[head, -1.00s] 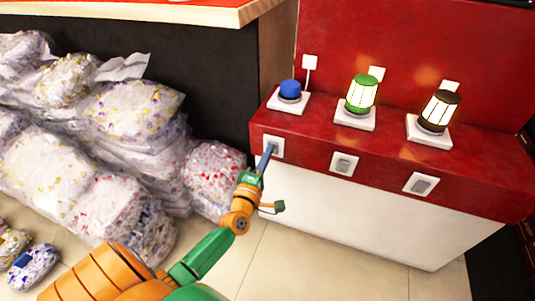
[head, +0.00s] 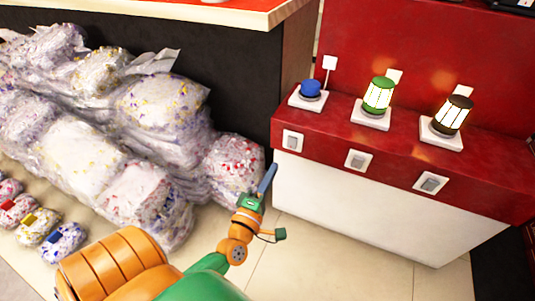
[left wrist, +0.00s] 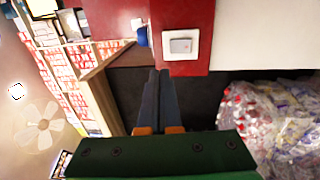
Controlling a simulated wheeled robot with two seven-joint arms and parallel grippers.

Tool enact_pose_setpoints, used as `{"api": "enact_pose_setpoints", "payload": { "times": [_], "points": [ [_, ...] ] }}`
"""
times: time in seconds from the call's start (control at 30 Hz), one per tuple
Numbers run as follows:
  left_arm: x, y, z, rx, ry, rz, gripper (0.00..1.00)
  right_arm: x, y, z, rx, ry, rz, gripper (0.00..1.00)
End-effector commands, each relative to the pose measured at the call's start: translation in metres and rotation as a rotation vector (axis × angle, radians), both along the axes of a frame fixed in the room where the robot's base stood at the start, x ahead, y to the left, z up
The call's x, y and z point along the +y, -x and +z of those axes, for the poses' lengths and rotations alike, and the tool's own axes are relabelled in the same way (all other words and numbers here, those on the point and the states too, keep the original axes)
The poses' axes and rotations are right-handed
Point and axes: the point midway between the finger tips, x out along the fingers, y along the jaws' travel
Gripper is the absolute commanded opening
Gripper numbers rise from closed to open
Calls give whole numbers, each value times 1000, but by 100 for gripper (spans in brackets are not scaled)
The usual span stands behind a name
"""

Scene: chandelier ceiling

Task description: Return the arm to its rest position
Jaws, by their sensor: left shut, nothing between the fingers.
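My left arm comes in from the bottom left of the head view, orange and green. My left gripper (head: 268,180) is shut and empty, its dark fingers pointing up in front of the white cabinet's left end. In the left wrist view its two fingers (left wrist: 159,75) are side by side, and a white wall switch (left wrist: 181,45) on red lies beyond their tips, with a gap between. In the head view the left switch (head: 292,141) is also apart from the gripper. My right gripper is not in view.
A red counter (head: 490,185) holds a blue button lamp (head: 311,89), a lit green lantern (head: 378,95) and a lit dark lantern (head: 452,115), with switches below. Plastic-wrapped sacks (head: 80,155) fill the left. Tiled floor (head: 330,265) is clear in front of the cabinet.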

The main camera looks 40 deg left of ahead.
Motion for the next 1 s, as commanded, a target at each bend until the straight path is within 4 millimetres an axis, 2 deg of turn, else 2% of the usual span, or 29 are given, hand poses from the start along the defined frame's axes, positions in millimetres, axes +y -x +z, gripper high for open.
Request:
{"api": "enact_pose_setpoints", "payload": {
  "times": [0.1,0.2,0.63,0.7,0.77,0.87,0.9,1.0],
  "points": [
    [-3,14,2,2,-1,-1,0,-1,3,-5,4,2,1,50],
    [-5,18,2,0,0,-1,0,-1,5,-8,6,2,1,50],
    [-5,19,2,0,0,-1,0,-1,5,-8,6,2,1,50],
    [-11,18,-3,28,-29,-23,0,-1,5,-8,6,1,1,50],
    [-29,15,-21,117,-121,-92,0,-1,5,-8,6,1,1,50],
    [-75,22,-81,375,-414,-310,0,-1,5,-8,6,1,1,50],
    [-92,32,-109,487,-547,-412,0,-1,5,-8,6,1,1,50],
    [-114,68,-170,726,-839,-649,0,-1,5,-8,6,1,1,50]
  ]
}}
